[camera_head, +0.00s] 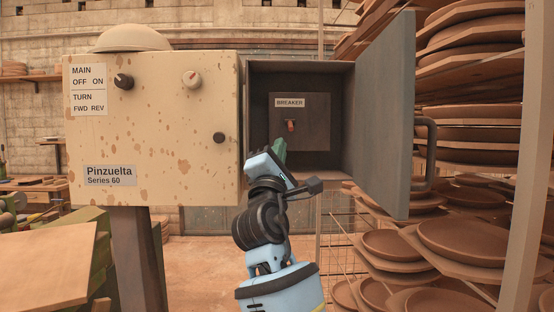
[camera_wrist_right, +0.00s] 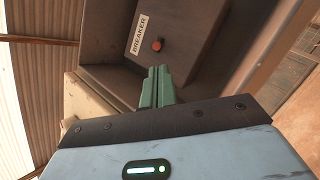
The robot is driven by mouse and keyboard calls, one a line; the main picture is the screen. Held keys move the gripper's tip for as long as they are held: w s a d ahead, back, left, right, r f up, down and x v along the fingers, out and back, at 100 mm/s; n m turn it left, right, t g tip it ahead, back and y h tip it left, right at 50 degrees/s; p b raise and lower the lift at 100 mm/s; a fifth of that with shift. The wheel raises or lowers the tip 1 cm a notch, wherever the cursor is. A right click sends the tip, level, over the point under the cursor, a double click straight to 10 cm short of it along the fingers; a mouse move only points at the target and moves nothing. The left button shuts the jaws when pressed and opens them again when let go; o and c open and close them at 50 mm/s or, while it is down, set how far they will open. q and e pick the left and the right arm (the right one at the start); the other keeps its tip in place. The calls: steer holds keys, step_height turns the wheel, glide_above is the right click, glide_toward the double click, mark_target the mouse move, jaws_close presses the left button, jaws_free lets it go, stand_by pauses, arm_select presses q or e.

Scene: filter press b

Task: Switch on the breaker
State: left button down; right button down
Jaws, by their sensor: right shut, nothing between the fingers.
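The breaker switch (camera_head: 291,125) is a small orange-red toggle on a dark panel inside an open grey box, under a white label reading BREAKER (camera_head: 290,103). It also shows in the right wrist view (camera_wrist_right: 157,44), a little beyond the fingertips. My right gripper (camera_head: 279,146) has green fingers, shut and empty, at the box opening, below and left of the switch. In the right wrist view, the fingers (camera_wrist_right: 158,72) point toward the panel and look apart from the switch. My left gripper is not in view.
The box door (camera_head: 386,115) stands open to the right, with a grey handle (camera_head: 428,155). Stacked brown plates (camera_head: 470,135) fill racks on the right. A wooden board (camera_head: 45,268) lies at lower left.

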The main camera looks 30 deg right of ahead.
mark_target(290, 125)
steer(key=x, duration=0.3)
steer(key=shift+r, duration=0.1)
steer(key=shift+w+d+r, duration=0.1)
steer(key=shift+w+d, duration=0.15)
steer(key=shift+w+r+p, duration=0.1)
steer(key=shift+p, duration=0.25)
